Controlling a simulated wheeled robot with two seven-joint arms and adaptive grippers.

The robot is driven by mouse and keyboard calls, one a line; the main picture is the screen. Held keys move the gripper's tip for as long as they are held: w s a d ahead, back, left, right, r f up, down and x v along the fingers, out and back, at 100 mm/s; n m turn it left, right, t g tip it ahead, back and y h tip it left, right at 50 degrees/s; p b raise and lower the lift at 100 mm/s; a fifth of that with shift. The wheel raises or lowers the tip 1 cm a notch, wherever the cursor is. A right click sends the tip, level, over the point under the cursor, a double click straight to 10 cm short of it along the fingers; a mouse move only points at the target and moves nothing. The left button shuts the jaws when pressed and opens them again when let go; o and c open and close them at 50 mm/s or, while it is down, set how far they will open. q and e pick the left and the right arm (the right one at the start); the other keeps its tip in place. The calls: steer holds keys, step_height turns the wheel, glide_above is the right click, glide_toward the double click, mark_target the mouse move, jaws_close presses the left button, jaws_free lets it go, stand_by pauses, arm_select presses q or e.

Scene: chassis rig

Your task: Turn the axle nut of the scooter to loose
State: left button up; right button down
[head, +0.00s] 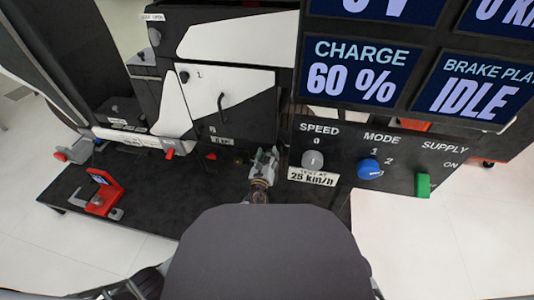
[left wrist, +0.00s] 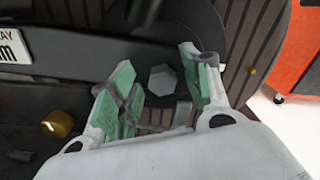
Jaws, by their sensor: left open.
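The axle nut (left wrist: 162,79) is a pale grey hexagonal nut on a dark round boss in the left wrist view. My left gripper (left wrist: 157,84) is open, and its green-padded fingers stand to either side of the nut in that view. I see a gap between the nut and each finger; I cannot tell how far the fingertips reach in depth. In the head view my left gripper (head: 264,163) is low on the dark rig, left of the control panel. There the nut cannot be made out behind the gripper. My right gripper is not in view.
The control panel (head: 345,187) with a blue mode knob (head: 369,169) and green supply switch (head: 422,185) is close on the gripper's right. A red stand (head: 103,193) is on the dark base at left. A brass knob (left wrist: 58,124) is left of the fingers.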

arm_select(q)
steer(key=shift+c, duration=0.5)
steer(key=c, duration=0.9)
steer(key=shift+c, duration=0.2)
